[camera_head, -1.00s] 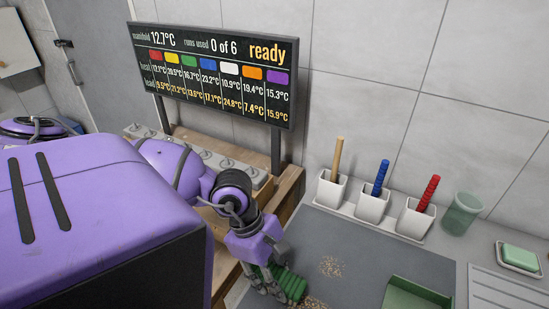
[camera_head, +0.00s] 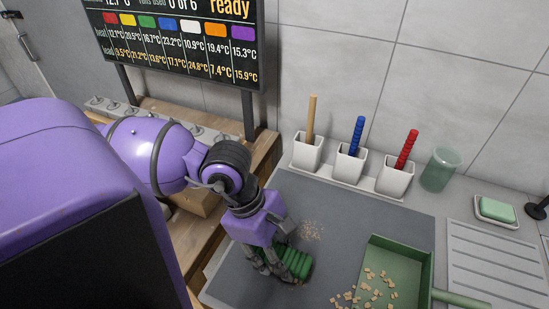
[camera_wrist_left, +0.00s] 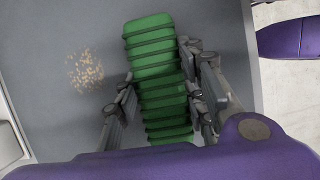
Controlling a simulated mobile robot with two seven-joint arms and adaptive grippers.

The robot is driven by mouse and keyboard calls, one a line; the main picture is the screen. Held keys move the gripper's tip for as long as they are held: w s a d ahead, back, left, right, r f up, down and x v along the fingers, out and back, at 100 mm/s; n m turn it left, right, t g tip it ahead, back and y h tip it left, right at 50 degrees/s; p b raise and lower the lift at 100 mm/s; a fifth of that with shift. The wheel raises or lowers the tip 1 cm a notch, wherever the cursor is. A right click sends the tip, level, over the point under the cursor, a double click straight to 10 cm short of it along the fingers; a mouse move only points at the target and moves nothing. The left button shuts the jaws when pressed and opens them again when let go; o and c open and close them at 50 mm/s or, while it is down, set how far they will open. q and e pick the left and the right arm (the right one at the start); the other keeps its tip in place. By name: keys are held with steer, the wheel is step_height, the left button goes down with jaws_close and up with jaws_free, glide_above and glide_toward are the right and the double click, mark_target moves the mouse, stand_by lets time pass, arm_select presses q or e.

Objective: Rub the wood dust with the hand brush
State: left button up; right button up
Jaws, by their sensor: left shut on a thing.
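My left gripper (camera_head: 276,268) is shut on a green ribbed hand brush (camera_head: 297,262), low over the dark grey mat (camera_head: 232,288). The brush (camera_wrist_left: 157,75) also shows between the fingers in the left wrist view. Bristles are hidden under it, so contact with the mat is hard to tell. A patch of tan wood dust (camera_head: 312,230) lies on the mat just beyond the brush. In the left wrist view the dust (camera_wrist_left: 84,72) is to the left of the brush, apart from it. My right gripper is not in view.
A green dustpan (camera_head: 393,250) holding wood chips is on the right, with more chips by its edge. Behind the mat stand white holders (camera_head: 350,166) with tan, blue and red sticks, a green cup (camera_head: 440,170) and a soap dish (camera_head: 496,212).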

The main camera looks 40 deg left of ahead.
mark_target(309, 265)
arm_select(q)
steer(key=shift+w+d+f+b, duration=0.15)
steer(key=shift+w+d+b, duration=0.1)
steer(key=shift+d+b, duration=0.45)
steer(key=shift+w+d, duration=0.1)
steer(key=shift+d, duration=0.35)
steer(key=shift+w+d, duration=0.2)
steer(key=shift+d, duration=0.5)
steer(key=shift+w+d, duration=0.25)
steer(key=shift+d, duration=0.5)
steer(key=shift+w+d, duration=0.2)
steer(key=shift+d, duration=0.5)
steer(key=shift+w+d, duration=0.25)
steer(key=shift+d, duration=0.65)
steer(key=shift+w+d+b, duration=0.2)
steer(key=shift+d+b, duration=0.15)
steer(key=shift+d, duration=0.4)
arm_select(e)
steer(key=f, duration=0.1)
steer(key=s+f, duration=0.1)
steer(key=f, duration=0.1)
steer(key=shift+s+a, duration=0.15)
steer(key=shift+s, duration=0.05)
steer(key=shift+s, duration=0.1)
